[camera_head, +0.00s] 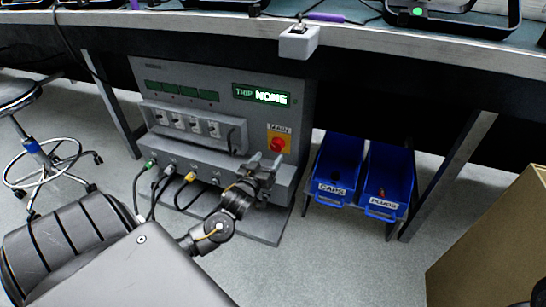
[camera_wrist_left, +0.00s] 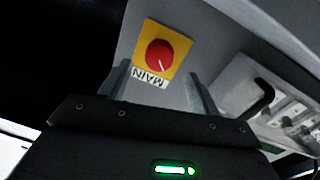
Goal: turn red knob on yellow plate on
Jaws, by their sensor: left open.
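The red knob (camera_head: 277,145) sits on a yellow plate (camera_head: 286,134) marked MAIN, on the right of the grey panel's front. In the left wrist view the red knob (camera_wrist_left: 160,54) has a white pointer line, and the yellow plate (camera_wrist_left: 180,32) is seen whole. My left gripper (camera_head: 264,160) is just below and left of the knob in the head view, apart from it. In the left wrist view its two fingers (camera_wrist_left: 160,85) are spread, with nothing between them, and point towards the plate. My right gripper is not in view.
The grey panel (camera_head: 190,130) carries a handle, several switches, and a green TRIP NONE display (camera_head: 262,95). Cables plug into its lower front. A bench (camera_head: 200,25) overhangs above. A stool (camera_head: 40,150) stands at left, a brown box (camera_head: 495,245) at right.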

